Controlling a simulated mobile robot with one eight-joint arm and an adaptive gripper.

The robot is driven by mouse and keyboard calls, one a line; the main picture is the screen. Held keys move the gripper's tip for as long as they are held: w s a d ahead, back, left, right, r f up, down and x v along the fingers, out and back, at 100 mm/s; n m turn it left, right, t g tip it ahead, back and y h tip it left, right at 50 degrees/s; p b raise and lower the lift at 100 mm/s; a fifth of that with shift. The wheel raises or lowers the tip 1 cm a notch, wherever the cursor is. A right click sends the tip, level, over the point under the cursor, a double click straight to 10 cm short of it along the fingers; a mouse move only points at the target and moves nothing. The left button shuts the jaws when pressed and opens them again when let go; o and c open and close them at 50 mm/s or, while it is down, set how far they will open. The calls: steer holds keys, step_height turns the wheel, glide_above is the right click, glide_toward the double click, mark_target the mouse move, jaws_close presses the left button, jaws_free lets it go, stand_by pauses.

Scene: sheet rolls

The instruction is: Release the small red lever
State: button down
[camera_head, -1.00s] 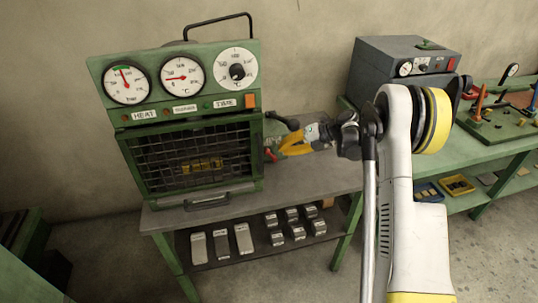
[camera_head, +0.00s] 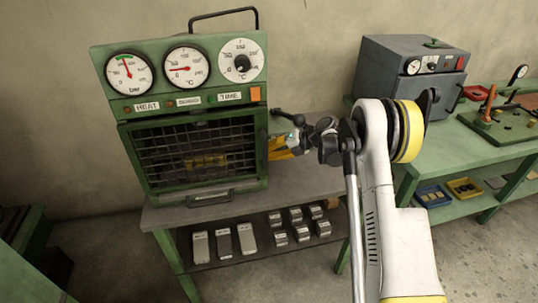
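The small red lever does not show clearly; my gripper covers the spot low on the right side of the green machine (camera_head: 110,60). My gripper (camera_head: 274,149), with yellow fingers, is close against that right side, below a dark lever with a round black knob (camera_head: 299,119). Its fingertips are partly hidden and small, so I cannot tell if they are open, shut or touching the red lever. The machine's front is a barred cage door (camera_head: 165,150) with a grey handle (camera_head: 210,198); yellow pieces show dimly inside.
The machine stands on a grey-topped bench (camera_head: 165,217) with several metal blocks (camera_head: 247,238) on the shelf below. A grey box-shaped unit (camera_head: 385,60) stands on a green table (camera_head: 450,148) to the right. My arm crosses the front of the gap between them.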

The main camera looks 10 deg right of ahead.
steer(key=shift+d+r+y+b, duration=0.3)
steer(key=shift+d+r+y, duration=0.1)
steer(key=shift+y, duration=0.3)
steer(key=shift+d+r, duration=0.35)
steer(key=shift+d, duration=0.3)
steer(key=shift+d+r, duration=0.35)
steer(key=shift+d, duration=0.25)
steer(key=shift+d+b, duration=0.35)
steer(key=shift+d, duration=2.25)
steer(key=shift+f, duration=0.1)
